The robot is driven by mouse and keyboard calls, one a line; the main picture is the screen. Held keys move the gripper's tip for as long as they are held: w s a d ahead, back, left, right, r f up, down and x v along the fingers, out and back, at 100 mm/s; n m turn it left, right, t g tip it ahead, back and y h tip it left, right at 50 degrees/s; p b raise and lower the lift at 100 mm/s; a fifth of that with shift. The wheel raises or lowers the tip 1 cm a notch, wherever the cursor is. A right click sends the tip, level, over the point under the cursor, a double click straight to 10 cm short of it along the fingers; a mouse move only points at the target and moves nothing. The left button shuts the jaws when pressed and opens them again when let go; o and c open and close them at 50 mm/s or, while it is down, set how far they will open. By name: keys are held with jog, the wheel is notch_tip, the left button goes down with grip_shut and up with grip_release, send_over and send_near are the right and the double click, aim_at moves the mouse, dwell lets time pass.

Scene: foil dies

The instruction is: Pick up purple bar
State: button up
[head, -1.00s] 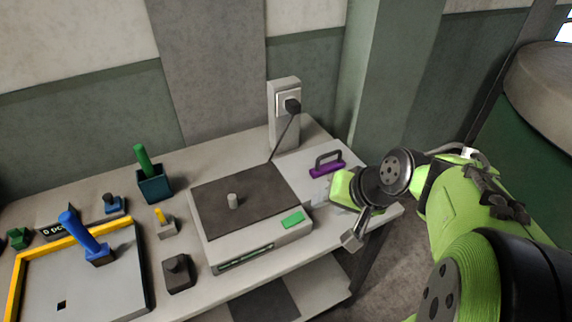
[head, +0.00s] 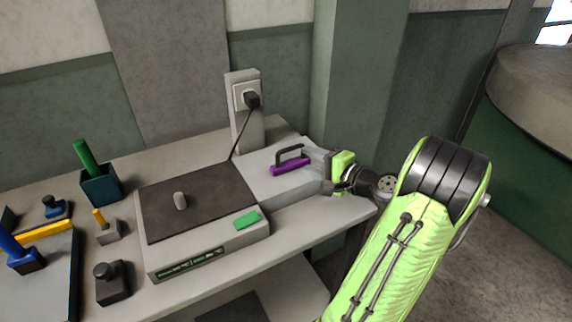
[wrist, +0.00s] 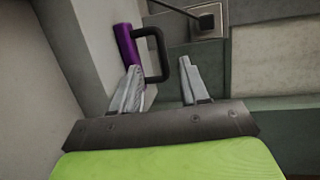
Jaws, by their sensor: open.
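The purple bar (head: 291,166) lies on the right end of the table, with a dark grey loop handle (head: 289,152) standing up from it. In the wrist view the purple bar (wrist: 126,46) shows beyond the fingers at upper left, with its dark handle (wrist: 158,52) reaching to the right. My gripper (head: 315,168) is just right of the bar, close to the handle, its fingers pointing left. In the wrist view my gripper (wrist: 160,82) is open, with the handle's near end close to the gap between the fingers. I cannot tell whether a finger touches it.
A grey device (head: 205,255) with a dark top plate and a green button (head: 247,220) stands left of the bar. A socket post (head: 243,112) with a plugged-in cable rises behind. A green cylinder in a dark holder (head: 100,187) and small blocks stand farther left.

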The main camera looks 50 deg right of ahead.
aim_at(289, 150)
jog(key=w, duration=0.3)
jog(key=w+f+b, duration=0.1)
jog(key=w, duration=0.3)
jog(key=w+f, duration=0.1)
jog(key=w, duration=0.3)
jog(key=shift+w+d+b, duration=0.1)
jog(key=shift+d+b, duration=0.25)
jog(key=shift+d, duration=0.05)
jog(key=shift+r, duration=0.1)
grip_shut()
